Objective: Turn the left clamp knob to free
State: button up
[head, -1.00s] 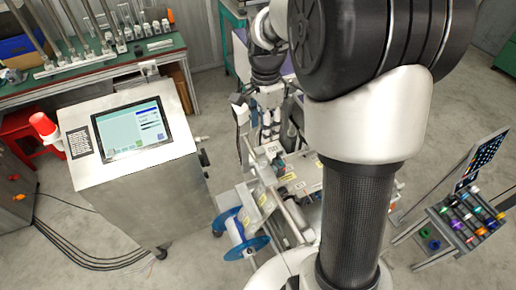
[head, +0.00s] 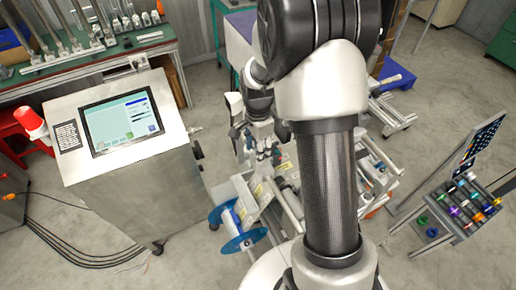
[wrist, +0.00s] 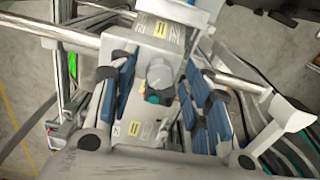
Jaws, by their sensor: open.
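In the wrist view a grey round knob (wrist: 160,74) stands on a pale machine block with yellow labels. I cannot tell whether it is the left clamp knob, or its setting. My gripper (wrist: 163,84) has its blue-and-black fingers spread, one on each side of the knob, with gaps showing between. How far the fingertips are from it in depth is unclear. In the head view my gripper (head: 264,148) is over the film machine (head: 262,190), and the knob cannot be made out there. A blue reel (head: 238,230) is on the machine's near end.
A console with a lit screen (head: 122,120) stands left of the machine. A rack of coloured rolls (head: 460,205) is at the right. A green-topped bench (head: 95,60) is at the back left. In the wrist view metal bars (wrist: 50,30) run beside the gripper.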

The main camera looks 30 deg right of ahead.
jog(key=shift+c, duration=0.5)
grip_shut()
